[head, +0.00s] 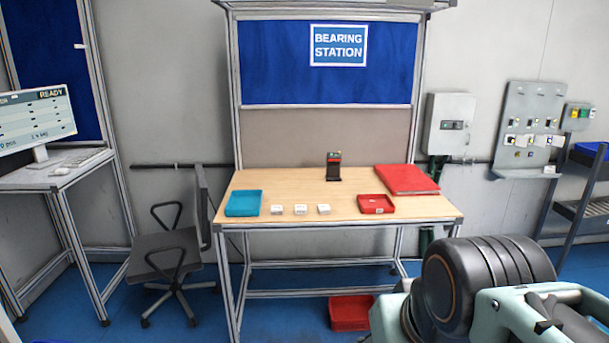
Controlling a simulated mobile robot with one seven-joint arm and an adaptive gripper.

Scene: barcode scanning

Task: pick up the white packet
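Three small white packets lie in a row near the front edge of the wooden table (345,215) in the head view. The left packet (277,209) is nearest the teal tray, the middle packet (300,209) is beside it, and the right packet (323,209) is nearest the red tray. They stand apart from each other. Which of them is the task's packet I cannot tell. My arm fills the lower right of the picture, in front of the table. My gripper is not in the picture.
A teal tray (243,203) stands on the table's left, a red tray (375,204) and red folder-like item (406,180) on the right. A dark scanner-like device (334,167) stands at the back. An office chair (170,255) is left of the table; a red bin (350,313) sits below.

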